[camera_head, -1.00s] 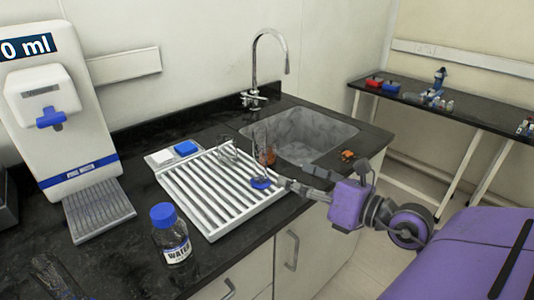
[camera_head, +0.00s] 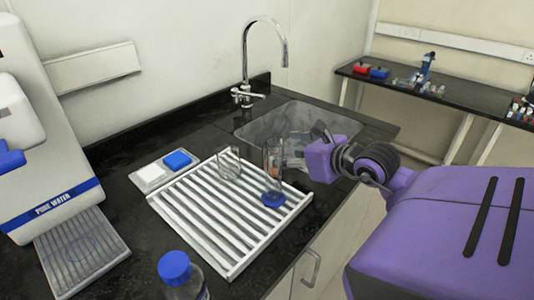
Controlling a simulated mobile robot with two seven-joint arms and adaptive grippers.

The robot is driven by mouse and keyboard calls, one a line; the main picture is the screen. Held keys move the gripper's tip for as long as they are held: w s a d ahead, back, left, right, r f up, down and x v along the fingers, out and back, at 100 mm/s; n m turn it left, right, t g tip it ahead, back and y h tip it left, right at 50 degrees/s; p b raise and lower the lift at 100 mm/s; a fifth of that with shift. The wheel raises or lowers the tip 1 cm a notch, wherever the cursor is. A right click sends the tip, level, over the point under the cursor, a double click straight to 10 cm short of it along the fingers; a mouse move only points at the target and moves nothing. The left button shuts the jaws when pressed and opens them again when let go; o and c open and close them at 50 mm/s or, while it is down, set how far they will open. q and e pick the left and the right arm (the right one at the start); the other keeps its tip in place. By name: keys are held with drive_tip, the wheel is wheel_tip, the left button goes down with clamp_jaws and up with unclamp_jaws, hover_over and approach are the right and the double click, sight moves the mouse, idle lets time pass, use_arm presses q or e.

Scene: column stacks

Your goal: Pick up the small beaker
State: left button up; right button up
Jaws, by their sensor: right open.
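A small clear glass beaker (camera_head: 228,166) stands upright on the white slatted drying rack (camera_head: 178,222), towards its back edge. A tall clear cylinder with a blue base (camera_head: 273,198) stands to its right on the same rack. My right gripper (camera_head: 288,153) comes in from the right, over the near side of the sink. It is open, and its fingers are partly hidden behind the cylinder. It is apart from the beaker, with the cylinder between them in the picture. My left gripper is not in view.
A blue-capped bottle (camera_head: 176,270) stands at the front. A water dispenser (camera_head: 50,190) is at the left. A tray with white and blue blocks (camera_head: 165,170) lies behind the rack. The sink (camera_head: 262,128) and tap (camera_head: 248,70) are behind. A side bench (camera_head: 450,108) holds small items.

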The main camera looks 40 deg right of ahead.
drive_tip(key=shift+w+f, duration=0.1)
drive_tip(key=shift+w, duration=0.2)
drive_tip(key=shift+w+f, duration=0.2)
drive_tip(key=shift+w, duration=0.1)
drive_tip(key=x, duration=0.4)
drive_tip(key=shift+f+p, duration=0.15)
drive_tip(key=shift+p, duration=0.15)
drive_tip(key=shift+w+f, duration=0.2)
drive_tip(key=shift+w, duration=0.05)
drive_tip(key=c, duration=1.3)
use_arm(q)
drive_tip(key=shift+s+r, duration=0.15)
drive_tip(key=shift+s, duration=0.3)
use_arm(e)
drive_tip(key=shift+o, duration=0.2)
